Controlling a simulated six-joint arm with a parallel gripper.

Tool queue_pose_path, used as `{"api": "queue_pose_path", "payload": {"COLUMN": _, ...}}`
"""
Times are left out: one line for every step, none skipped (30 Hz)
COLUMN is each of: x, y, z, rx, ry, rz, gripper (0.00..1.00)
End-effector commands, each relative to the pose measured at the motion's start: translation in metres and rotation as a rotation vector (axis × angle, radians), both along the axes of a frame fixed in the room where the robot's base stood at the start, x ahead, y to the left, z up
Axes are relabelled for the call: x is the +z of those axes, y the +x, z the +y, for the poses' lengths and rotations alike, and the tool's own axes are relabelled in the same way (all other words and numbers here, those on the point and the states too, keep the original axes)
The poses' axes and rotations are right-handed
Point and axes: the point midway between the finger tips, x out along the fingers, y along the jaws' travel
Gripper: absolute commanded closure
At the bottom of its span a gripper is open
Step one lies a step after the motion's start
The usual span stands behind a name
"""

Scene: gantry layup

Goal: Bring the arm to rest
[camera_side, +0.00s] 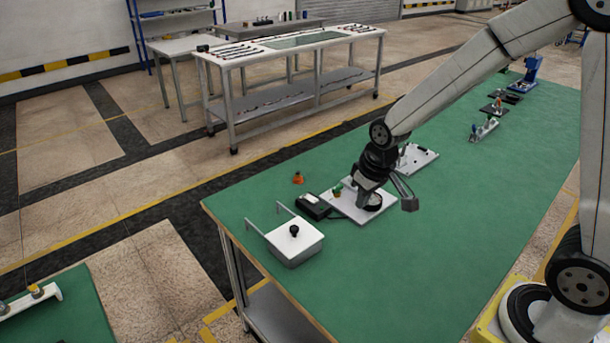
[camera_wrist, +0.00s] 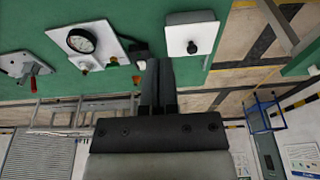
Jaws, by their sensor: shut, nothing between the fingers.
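My gripper (camera_side: 364,200) points down over the green table (camera_side: 455,215) in the side view, in front of or above a white plate (camera_side: 338,207) with a round black-rimmed dial (camera_side: 374,203). Whether it touches the plate cannot be told from that view. In the wrist view my gripper (camera_wrist: 158,68) has its dark fingers together with nothing between them. There the plate with the dial (camera_wrist: 81,40) is left of the fingers, and a white box with a black knob (camera_wrist: 193,46) is to their right.
The white box (camera_side: 294,247) has two raised bars beside it. A black device (camera_side: 313,207) and an orange piece (camera_side: 298,178) are near the plate. Another fixture plate (camera_side: 417,157) and small tools (camera_side: 484,129) stand farther back. The table's near right is clear.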

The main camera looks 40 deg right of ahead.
Motion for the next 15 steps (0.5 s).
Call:
{"api": "queue_pose_path", "payload": {"x": 0.001, "y": -0.015, "z": 0.003, "rx": 0.001, "ry": 0.001, "rz": -0.003, "gripper": 1.0}}
{"api": "queue_pose_path", "payload": {"x": 0.001, "y": -0.023, "z": 0.004, "rx": 0.002, "ry": 0.001, "rz": -0.005, "gripper": 1.0}}
{"api": "queue_pose_path", "payload": {"x": 0.001, "y": -0.034, "z": 0.005, "rx": 0.002, "ry": 0.001, "rz": -0.007, "gripper": 1.0}}
{"api": "queue_pose_path", "payload": {"x": 0.0, "y": -0.042, "z": 0.006, "rx": 0.002, "ry": 0.002, "rz": -0.008, "gripper": 1.0}}
{"api": "queue_pose_path", "payload": {"x": 0.0, "y": -0.049, "z": 0.007, "rx": 0.002, "ry": 0.002, "rz": -0.009, "gripper": 1.0}}
{"api": "queue_pose_path", "payload": {"x": -0.001, "y": -0.058, "z": 0.008, "rx": 0.002, "ry": 0.002, "rz": -0.011, "gripper": 1.0}}
{"api": "queue_pose_path", "payload": {"x": -0.001, "y": -0.064, "z": 0.008, "rx": 0.003, "ry": 0.002, "rz": -0.011, "gripper": 1.0}}
{"api": "queue_pose_path", "payload": {"x": -0.002, "y": -0.07, "z": 0.009, "rx": 0.003, "ry": 0.002, "rz": -0.012, "gripper": 1.0}}
{"api": "queue_pose_path", "payload": {"x": -0.003, "y": -0.076, "z": 0.01, "rx": 0.003, "ry": 0.002, "rz": -0.014, "gripper": 1.0}}
{"api": "queue_pose_path", "payload": {"x": -0.003, "y": -0.081, "z": 0.01, "rx": 0.003, "ry": 0.002, "rz": -0.014, "gripper": 1.0}}
{"api": "queue_pose_path", "payload": {"x": -0.004, "y": -0.084, "z": 0.01, "rx": 0.003, "ry": 0.003, "rz": -0.015, "gripper": 1.0}}
{"api": "queue_pose_path", "payload": {"x": -0.004, "y": -0.088, "z": 0.011, "rx": 0.002, "ry": 0.004, "rz": -0.015, "gripper": 1.0}}
{"api": "queue_pose_path", "payload": {"x": -0.004, "y": -0.09, "z": 0.011, "rx": 0.002, "ry": 0.004, "rz": -0.015, "gripper": 1.0}}
{"api": "queue_pose_path", "payload": {"x": -0.005, "y": -0.092, "z": 0.011, "rx": 0.002, "ry": 0.004, "rz": -0.016, "gripper": 1.0}}
{"api": "queue_pose_path", "payload": {"x": -0.005, "y": -0.093, "z": 0.011, "rx": 0.002, "ry": 0.004, "rz": -0.016, "gripper": 1.0}}
